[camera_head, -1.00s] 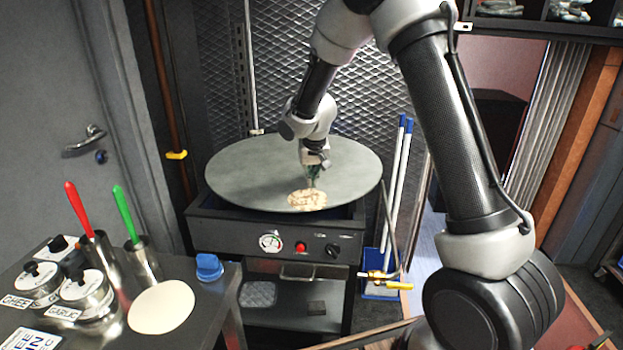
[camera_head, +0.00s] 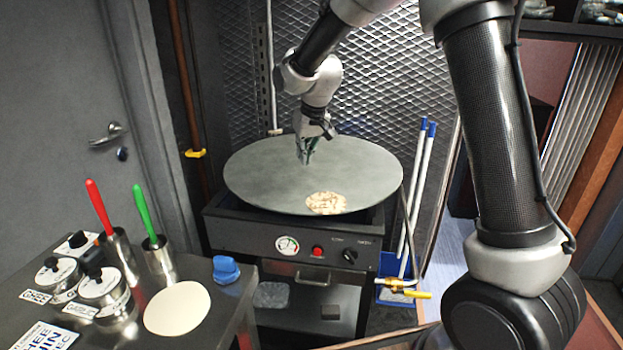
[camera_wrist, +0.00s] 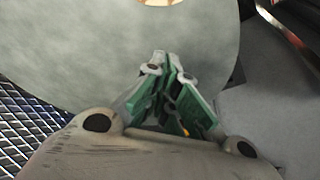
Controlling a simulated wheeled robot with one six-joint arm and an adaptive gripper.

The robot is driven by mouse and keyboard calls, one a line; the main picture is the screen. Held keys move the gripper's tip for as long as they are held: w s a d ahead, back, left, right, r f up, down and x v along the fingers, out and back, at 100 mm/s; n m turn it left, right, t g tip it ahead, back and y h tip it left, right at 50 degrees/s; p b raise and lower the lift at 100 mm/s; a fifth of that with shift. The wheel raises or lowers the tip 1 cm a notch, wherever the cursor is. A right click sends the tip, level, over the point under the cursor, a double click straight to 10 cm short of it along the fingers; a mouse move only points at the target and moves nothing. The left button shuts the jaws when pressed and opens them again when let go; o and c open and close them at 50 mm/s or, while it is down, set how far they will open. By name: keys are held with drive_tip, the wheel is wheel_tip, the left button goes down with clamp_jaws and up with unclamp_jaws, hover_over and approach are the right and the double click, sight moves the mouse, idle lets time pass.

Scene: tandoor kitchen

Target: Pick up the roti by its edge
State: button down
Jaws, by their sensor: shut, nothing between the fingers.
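The roti (camera_head: 326,203), a small pale disc with brown patches, lies flat near the front edge of the round grey griddle (camera_head: 262,188). In the wrist view only a part of the roti (camera_wrist: 160,2) shows at the top edge. My gripper (camera_head: 304,160) is over the griddle, behind and to the left of the roti and apart from it. Its green-padded fingers (camera_wrist: 172,60) are shut and hold nothing. I cannot tell how high the fingertips are above the griddle.
A pale dough disc (camera_head: 177,308) lies on the left counter by lidded pots (camera_head: 104,287) and red- and green-handled tools (camera_head: 99,207). A blue object (camera_head: 226,269) sits at the counter's edge. A mesh wall (camera_head: 375,75) stands behind the griddle. Blue-capped poles (camera_head: 417,185) stand at right.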

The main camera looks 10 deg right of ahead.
sight(306, 195)
drive_tip(key=shift+n, duration=0.9)
drive_tip(key=x, duration=0.9)
drive_tip(key=shift+s+a+f, duration=0.1)
drive_tip(key=shift+a+f, duration=0.05)
drive_tip(key=shift+a, duration=0.2)
drive_tip(key=shift+s+d+f, duration=0.15)
drive_tip(key=shift+s+d, duration=0.15)
drive_tip(key=shift+s, duration=0.3)
drive_tip(key=shift+s+d+f, duration=0.15)
drive_tip(key=shift+s+d, duration=0.1)
drive_tip(key=shift+s, duration=0.4)
drive_tip(key=shift+s+d, duration=0.2)
drive_tip(key=shift+s, duration=0.25)
drive_tip(key=shift+s+d, duration=0.2)
drive_tip(key=shift+s, duration=0.3)
drive_tip(key=shift+s+d, duration=0.2)
drive_tip(key=shift+s, duration=0.3)
drive_tip(key=shift+w, duration=0.1)
